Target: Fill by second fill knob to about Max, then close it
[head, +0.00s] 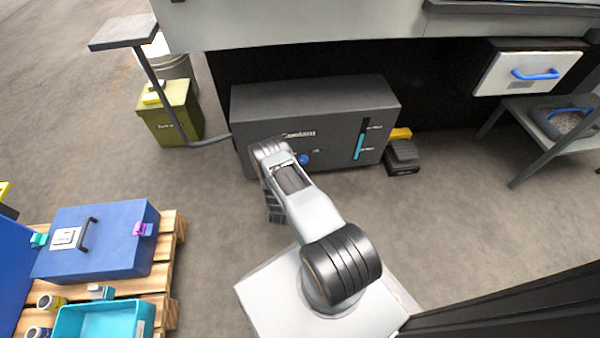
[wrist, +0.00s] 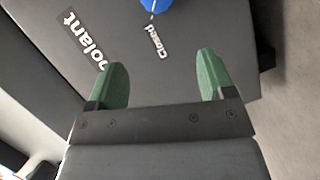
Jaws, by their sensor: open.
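The dark grey coolant tank (head: 340,100) stands on the floor under the machine, its front lettered "Coolant". A blue knob (head: 304,159) sits on its front, partly behind my arm. In the wrist view the blue knob (wrist: 155,5) is cut by the top edge, with a "Closed" label beside it. A sight gauge (head: 361,140) on the tank's right shows light-blue fluid up to about its middle, below the upper mark. My gripper (wrist: 165,80) is open and empty, its green fingertips apart from the knob. Only one knob is clear; a second cannot be made out.
A blue toolbox (head: 100,240) and a cyan bin (head: 105,320) rest on a wooden pallet at left. An olive bin (head: 170,112) stands left of the tank. A black and yellow object (head: 402,155) lies right of it. Floor in front is clear.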

